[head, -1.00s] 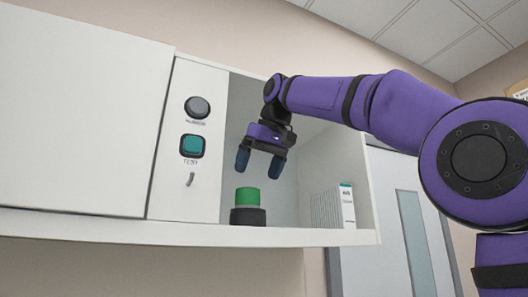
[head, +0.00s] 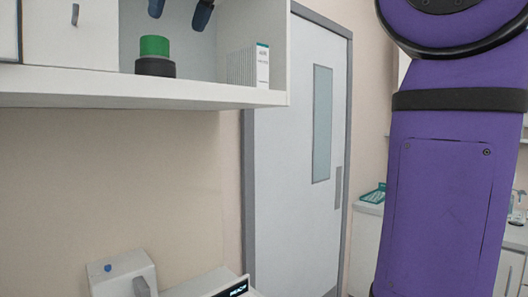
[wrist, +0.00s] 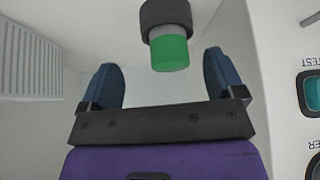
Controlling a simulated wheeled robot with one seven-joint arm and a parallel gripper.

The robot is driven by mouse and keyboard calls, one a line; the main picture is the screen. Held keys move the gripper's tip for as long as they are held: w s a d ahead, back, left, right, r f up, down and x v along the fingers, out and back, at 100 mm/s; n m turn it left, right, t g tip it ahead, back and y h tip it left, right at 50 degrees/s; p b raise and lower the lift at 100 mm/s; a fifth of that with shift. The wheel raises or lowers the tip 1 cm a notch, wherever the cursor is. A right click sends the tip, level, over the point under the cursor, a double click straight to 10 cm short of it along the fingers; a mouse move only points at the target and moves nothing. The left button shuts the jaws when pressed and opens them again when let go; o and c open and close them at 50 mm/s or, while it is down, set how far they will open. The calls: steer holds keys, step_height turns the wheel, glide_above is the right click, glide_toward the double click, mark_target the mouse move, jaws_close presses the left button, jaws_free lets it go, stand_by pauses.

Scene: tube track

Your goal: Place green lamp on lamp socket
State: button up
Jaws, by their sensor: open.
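The green lamp (head: 154,46) is a short cylinder standing upright on the black round lamp socket (head: 155,68), on the shelf of the open wall cabinet. The wrist view also shows the lamp (wrist: 169,52) and the socket (wrist: 166,14), upside down in the picture. My gripper (head: 179,8) is open and empty above the lamp, apart from it. Its two blue fingers are cut off by the top edge in the head view. In the wrist view my gripper (wrist: 160,82) shows both fingers spread, with the lamp beyond them. Whether the lamp is fully seated cannot be told.
White binders (head: 248,66) stand on the shelf (head: 215,92) to the right of the socket. A control panel (wrist: 291,90) with a teal button is at the right in the wrist view. A grey-framed door (head: 295,170) and a white device (head: 122,275) are lower down.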

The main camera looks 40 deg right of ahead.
steer(key=s+d+f, duration=0.1)
steer(key=s+f, duration=0.5)
steer(key=f, duration=0.7)
steer(key=s+d+f+m, duration=0.1)
steer(key=s+f, duration=0.5)
steer(key=f, duration=0.8)
steer(key=s+d+f+g+h, duration=0.1)
steer(key=s+d+f, duration=0.2)
steer(key=s+f, duration=0.4)
step_height(320, 180, down, 7)
steer(key=shift+r+m, duration=0.1)
steer(key=shift+m, duration=0.3)
